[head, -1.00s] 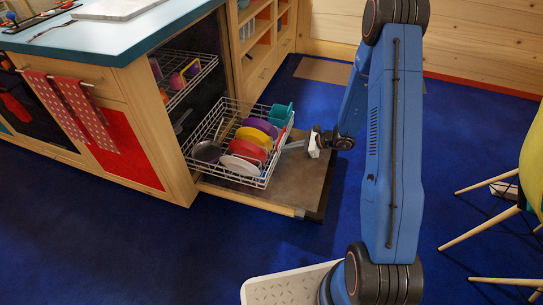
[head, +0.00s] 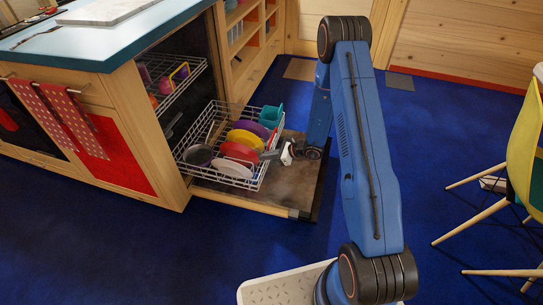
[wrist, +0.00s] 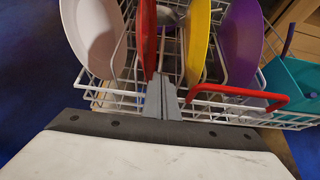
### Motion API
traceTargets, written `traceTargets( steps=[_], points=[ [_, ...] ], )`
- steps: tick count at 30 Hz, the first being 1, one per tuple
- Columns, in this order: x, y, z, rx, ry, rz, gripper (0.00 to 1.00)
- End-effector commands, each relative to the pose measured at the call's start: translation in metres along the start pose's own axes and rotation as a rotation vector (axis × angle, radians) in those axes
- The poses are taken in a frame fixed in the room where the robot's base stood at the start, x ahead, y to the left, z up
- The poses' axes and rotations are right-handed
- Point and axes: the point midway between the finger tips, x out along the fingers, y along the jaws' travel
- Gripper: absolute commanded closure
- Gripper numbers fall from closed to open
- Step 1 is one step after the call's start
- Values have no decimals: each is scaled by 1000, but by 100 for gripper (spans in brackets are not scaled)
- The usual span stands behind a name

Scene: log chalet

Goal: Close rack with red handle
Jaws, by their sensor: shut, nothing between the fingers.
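The lower dishwasher rack (head: 266,180) is a white wire basket, pulled out above the open door (head: 250,200). It holds several upright plates in white, red, yellow and purple, plus a teal cup (head: 271,115). Its red handle (wrist: 278,102) runs along the near rim in the wrist view, right of my fingers. My gripper (wrist: 163,88) is shut and empty, fingertips at the rack's near wires in front of the red plate (wrist: 147,35). In the head view my gripper (head: 273,154) is at the rack's outer right side. I cannot tell whether it touches the wires.
An upper rack (head: 180,88) with cups sits inside the dishwasher. The counter (head: 130,42) stands above it at the left. A yellow chair (head: 525,140) is at the far right. Blue floor (head: 440,130) lies clear between the chair and my arm.

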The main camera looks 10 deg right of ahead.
Motion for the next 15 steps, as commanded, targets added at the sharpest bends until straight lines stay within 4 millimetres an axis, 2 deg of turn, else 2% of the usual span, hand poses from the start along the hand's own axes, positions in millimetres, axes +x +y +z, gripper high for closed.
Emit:
traceTargets(
  steps=[5,15],
  points=[
    [8,0,-1,1,1,0,100],
    [9,0,0,1,0,0,100]
  ],
)
